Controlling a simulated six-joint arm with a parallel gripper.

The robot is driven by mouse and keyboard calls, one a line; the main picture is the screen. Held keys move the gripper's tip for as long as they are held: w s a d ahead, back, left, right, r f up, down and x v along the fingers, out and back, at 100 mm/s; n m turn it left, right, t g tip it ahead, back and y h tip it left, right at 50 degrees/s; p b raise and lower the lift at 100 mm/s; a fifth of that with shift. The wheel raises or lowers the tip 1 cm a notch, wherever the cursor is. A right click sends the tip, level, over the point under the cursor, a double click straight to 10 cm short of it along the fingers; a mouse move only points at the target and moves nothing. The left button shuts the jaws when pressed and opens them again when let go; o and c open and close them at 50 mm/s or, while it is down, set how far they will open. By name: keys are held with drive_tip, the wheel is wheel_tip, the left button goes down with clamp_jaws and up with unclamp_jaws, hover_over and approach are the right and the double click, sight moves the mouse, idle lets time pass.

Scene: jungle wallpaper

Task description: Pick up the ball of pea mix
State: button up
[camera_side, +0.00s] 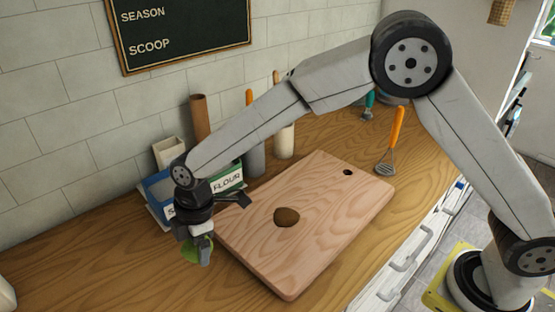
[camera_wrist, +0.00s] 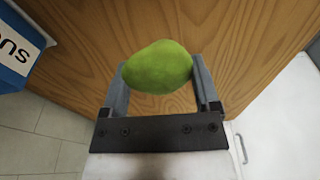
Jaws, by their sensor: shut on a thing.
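The ball of pea mix is a green, slightly oval lump (camera_wrist: 158,67). In the wrist view it sits between the two fingers of my gripper (camera_wrist: 160,80), which are shut on it. In the side view the green ball (camera_side: 190,251) shows partly behind my gripper (camera_side: 197,250), at the left of the cutting board. The fingers hide part of it there. Whether it touches the counter is hard to tell.
A wooden cutting board (camera_side: 330,210) lies on the wooden counter (camera_side: 120,270) with a brown lump (camera_side: 286,217) on it. Boxes, one labelled flour (camera_side: 228,181), stand behind my gripper by the wall. A spatula (camera_side: 392,140) lies beyond the board.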

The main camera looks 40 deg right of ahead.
drive_tip(key=s+d+r, duration=0.5)
drive_tip(key=s, duration=0.4)
drive_tip(key=shift+r, duration=0.4)
drive_tip(key=shift+s, duration=0.1)
drive_tip(key=d+r+m+t, duration=0.15)
drive_tip(key=d+m, duration=0.65)
drive_tip(key=d, duration=1)
drive_tip(key=s+d+m+h, duration=0.1)
drive_tip(key=s+d+m, duration=0.2)
drive_tip(key=d, duration=0.3)
drive_tip(key=s+d+r+m, duration=0.1)
drive_tip(key=s+d+m, duration=0.2)
drive_tip(key=d+m, duration=0.2)
drive_tip(key=shift+d+r+m+h, duration=0.3)
drive_tip(key=shift+d+h, duration=0.1)
drive_tip(key=shift+d, duration=0.5)
